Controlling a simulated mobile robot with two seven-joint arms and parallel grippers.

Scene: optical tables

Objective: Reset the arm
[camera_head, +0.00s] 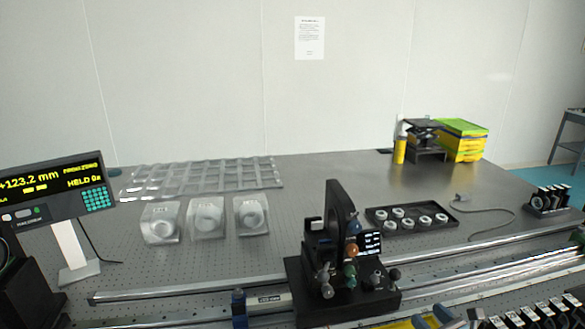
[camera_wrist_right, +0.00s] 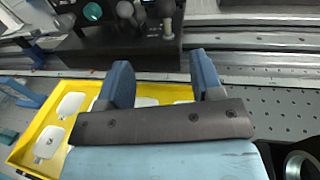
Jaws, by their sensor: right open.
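My right gripper (camera_head: 432,318) shows at the bottom edge of the head view. Its two blue fingers (camera_wrist_right: 163,85) stand wide apart in the right wrist view, with nothing between them. They are above the far side of a yellow tray (camera_wrist_right: 28,148) that holds white pieces. A black instrument with knobs (camera_head: 345,255) stands beyond the fingers. A blue upright part (camera_head: 239,309) at the bottom of the head view looks like a finger of my left gripper; a blue part also shows at the left of the wrist view (camera_wrist_right: 28,92). Its opening cannot be made out.
Metal rails (camera_head: 190,290) run along the table front. A display (camera_head: 55,188) stands left. Three clear packets (camera_head: 160,222), a clear compartment tray (camera_head: 200,178) and a black tray of rings (camera_head: 410,219) lie behind. The table's back middle is clear.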

